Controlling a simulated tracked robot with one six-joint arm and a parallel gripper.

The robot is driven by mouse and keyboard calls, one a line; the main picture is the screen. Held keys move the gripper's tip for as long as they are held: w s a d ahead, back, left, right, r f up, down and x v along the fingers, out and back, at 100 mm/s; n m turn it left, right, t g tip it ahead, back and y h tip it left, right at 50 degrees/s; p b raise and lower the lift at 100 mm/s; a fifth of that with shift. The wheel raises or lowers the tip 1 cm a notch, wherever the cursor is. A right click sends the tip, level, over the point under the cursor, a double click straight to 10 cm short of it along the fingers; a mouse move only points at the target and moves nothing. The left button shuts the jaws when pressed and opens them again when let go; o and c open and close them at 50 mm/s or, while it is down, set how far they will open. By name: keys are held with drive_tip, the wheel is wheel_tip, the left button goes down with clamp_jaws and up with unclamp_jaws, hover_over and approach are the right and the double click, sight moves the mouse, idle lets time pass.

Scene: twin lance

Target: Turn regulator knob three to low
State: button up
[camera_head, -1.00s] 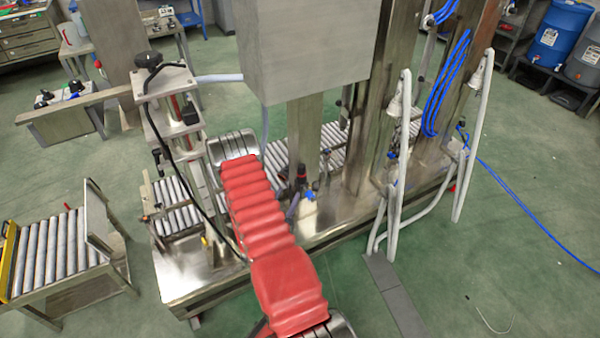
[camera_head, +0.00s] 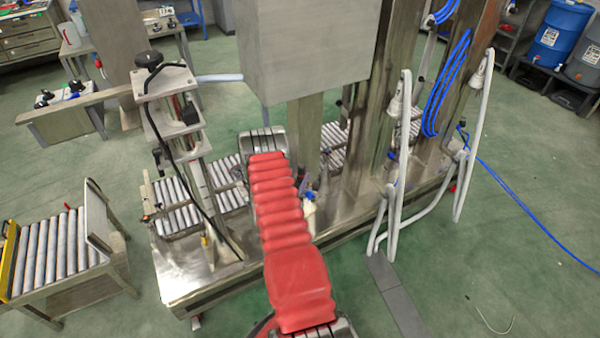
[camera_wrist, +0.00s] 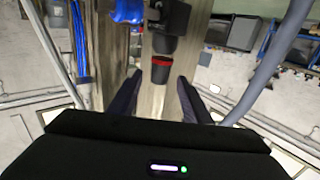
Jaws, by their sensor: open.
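In the wrist view my gripper (camera_wrist: 160,82) is open, with its two dark fingers apart. A dark knob-like part with a red band (camera_wrist: 162,61) shows between and just beyond the fingertips. It looks like a regulator knob, but I see no number or setting mark on it. I cannot tell whether the fingers touch it. In the head view my red-sleeved arm reaches to the machine and hides the gripper and most of the regulator area.
A steel column and large grey box (camera_head: 305,50) stand close beyond my arm. White hoses (camera_head: 396,165) and blue tubing (camera_head: 446,85) hang to the right. A roller conveyor (camera_head: 55,250) stands at the left. The green floor at the lower right is mostly clear.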

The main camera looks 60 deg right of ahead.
sight(300, 171)
drive_tip(key=shift+x, duration=1.65)
drive_tip(key=shift+c, duration=0.5)
drive_tip(key=c, duration=0.9)
drive_tip(key=shift+c, duration=0.2)
